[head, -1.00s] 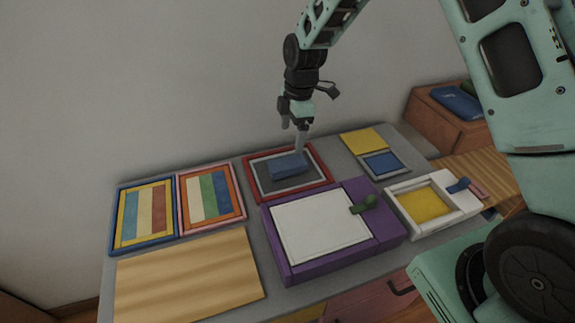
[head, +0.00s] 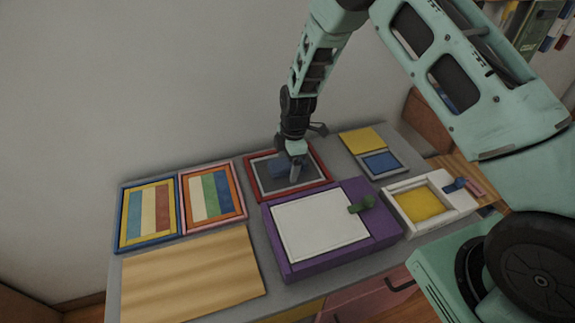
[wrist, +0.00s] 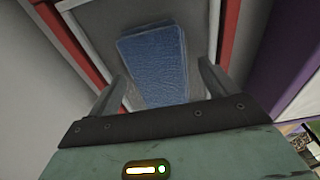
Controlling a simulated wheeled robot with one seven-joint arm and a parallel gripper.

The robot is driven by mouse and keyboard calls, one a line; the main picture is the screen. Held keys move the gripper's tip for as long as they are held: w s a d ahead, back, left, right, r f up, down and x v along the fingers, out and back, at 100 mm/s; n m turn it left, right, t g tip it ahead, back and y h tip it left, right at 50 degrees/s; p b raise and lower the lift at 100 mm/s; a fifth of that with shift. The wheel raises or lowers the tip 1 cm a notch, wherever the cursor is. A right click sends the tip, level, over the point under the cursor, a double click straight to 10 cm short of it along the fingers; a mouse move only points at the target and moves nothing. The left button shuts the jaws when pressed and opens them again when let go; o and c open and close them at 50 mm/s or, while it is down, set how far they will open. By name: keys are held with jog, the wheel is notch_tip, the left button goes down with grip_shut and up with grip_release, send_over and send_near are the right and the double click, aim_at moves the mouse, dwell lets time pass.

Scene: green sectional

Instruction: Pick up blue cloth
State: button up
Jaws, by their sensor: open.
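The blue cloth (wrist: 155,62) is a folded, textured blue block in the wrist view. It lies on the grey inside of a red-framed tray (head: 326,176) at the back of the table, and in the head view the cloth (head: 278,169) is partly hidden by my gripper. My gripper (head: 294,172) points down over the tray. In the wrist view my gripper (wrist: 163,82) is open, with one finger on each side of the cloth's near part. I cannot tell whether the fingers touch it.
A purple box with a white top (head: 318,228) stands just in front of the tray. Striped framed panels (head: 213,196) lie to the left, a wooden board (head: 190,278) at front left. A blue-and-grey frame (head: 381,162) and a white-framed yellow tray (head: 418,204) are to the right. A wall is behind.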

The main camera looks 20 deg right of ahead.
jog(key=c, duration=1.1)
jog(key=shift+o, duration=0.2)
jog(key=shift+r, duration=0.1)
